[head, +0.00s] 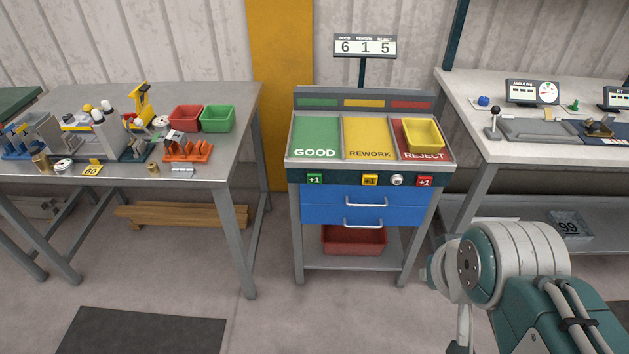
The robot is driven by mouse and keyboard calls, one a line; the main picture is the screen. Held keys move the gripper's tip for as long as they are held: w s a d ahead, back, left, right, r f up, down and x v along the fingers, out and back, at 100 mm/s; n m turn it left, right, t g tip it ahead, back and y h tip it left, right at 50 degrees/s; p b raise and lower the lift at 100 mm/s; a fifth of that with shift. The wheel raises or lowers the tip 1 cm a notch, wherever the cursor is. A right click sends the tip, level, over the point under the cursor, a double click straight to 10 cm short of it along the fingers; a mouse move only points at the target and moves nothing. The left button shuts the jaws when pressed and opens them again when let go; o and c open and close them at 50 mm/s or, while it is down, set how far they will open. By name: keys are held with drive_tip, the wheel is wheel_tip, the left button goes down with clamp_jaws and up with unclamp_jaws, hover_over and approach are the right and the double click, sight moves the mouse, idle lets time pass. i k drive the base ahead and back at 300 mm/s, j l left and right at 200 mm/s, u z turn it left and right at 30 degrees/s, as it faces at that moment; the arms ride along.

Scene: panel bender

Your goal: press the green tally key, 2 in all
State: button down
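The counter sign (364,47) above the stand reads 6, 1, 5 under GOOD, REWORK and REJECT. My arm shows at the lower right, in front of the stand and apart from the key. My gripper is not clearly in view; its fingers cannot be made out.
A yellow key (370,180), a round white knob (397,180) and a red key (424,181) share the strip. A yellow bin (423,135) sits on the REJECT area. Blue drawers (335,204) with handles lie below.

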sight(316, 178)
drive_tip(key=i+j, duration=0.3)
drive_tip(key=j, duration=0.15)
drive_tip(key=i+j, duration=0.35)
drive_tip(key=j, duration=0.1)
